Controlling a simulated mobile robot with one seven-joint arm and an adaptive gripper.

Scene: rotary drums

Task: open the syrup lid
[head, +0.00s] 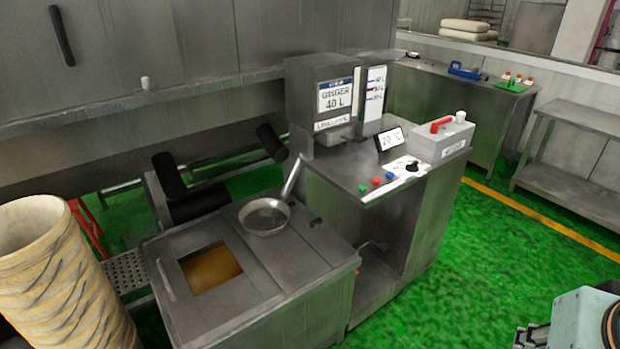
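The syrup tank (305,306) is a low steel box at the bottom middle of the head view. A flat steel panel on its left top, which looks like the lid (185,302), lies level with the top and has a thin bar handle (166,280) near its left edge. Amber syrup (211,268) shows through a square in this panel; I cannot tell whether it is an open hole or a window. Part of my arm shows at the bottom right corner, well apart from the tank.
A round steel pan (265,216) with a raised handle rests on the tank top, right of the amber square. A control counter (345,172) with buttons stands behind right. A tan ribbed drum (60,275) stands left. Green floor (440,300) is clear at right.

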